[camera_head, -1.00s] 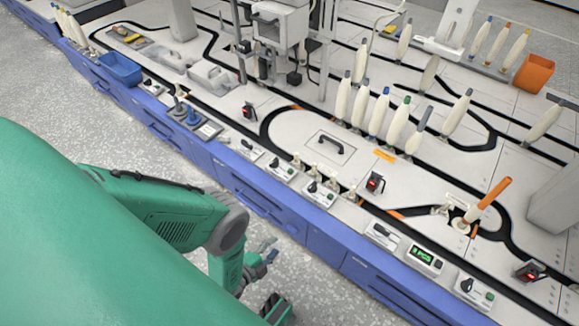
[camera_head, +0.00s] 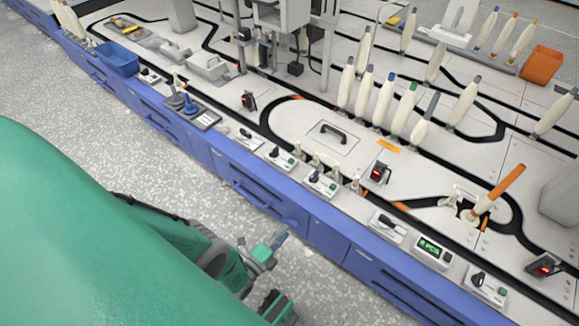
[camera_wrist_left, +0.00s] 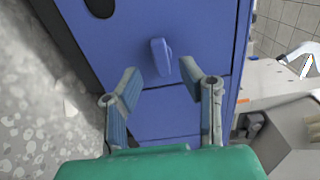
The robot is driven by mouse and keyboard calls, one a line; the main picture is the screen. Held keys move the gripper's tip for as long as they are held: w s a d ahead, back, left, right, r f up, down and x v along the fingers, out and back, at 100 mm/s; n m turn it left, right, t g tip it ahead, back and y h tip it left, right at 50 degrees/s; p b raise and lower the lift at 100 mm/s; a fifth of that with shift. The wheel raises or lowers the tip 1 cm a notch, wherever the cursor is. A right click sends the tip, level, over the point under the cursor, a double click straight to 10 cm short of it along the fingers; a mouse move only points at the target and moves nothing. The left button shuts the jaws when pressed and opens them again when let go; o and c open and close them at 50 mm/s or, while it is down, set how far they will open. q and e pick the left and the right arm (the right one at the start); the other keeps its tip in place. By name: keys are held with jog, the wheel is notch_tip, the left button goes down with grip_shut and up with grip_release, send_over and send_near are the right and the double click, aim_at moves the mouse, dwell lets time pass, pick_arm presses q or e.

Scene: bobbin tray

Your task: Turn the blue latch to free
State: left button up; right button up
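A small blue latch (camera_wrist_left: 161,57) stands out from the blue cabinet front (camera_wrist_left: 200,20) in the left wrist view. It is upright, with a rounded piece on its right side. My left gripper (camera_wrist_left: 160,78) is open and empty, its two fingers pointing at the cabinet on either side of the latch in the picture. I see no contact with it. In the head view my left gripper (camera_head: 279,268) is low in front of the blue cabinets, partly cut off by the bottom edge. My right gripper is in neither view.
Above the blue cabinets (camera_head: 230,168) is a white worktop with control boxes along its front edge, a green display (camera_head: 432,248), several bobbins and an orange bin (camera_head: 542,64). A blue bin (camera_head: 117,57) stands at left. Speckled floor (camera_head: 120,150) in front is clear.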

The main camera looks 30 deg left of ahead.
aim_at(291, 225)
pick_arm(q)
jog(key=shift+w+d+b, duration=0.15)
jog(key=shift+w+b, duration=0.15)
jog(key=shift+w, duration=1.4)
grip_shut()
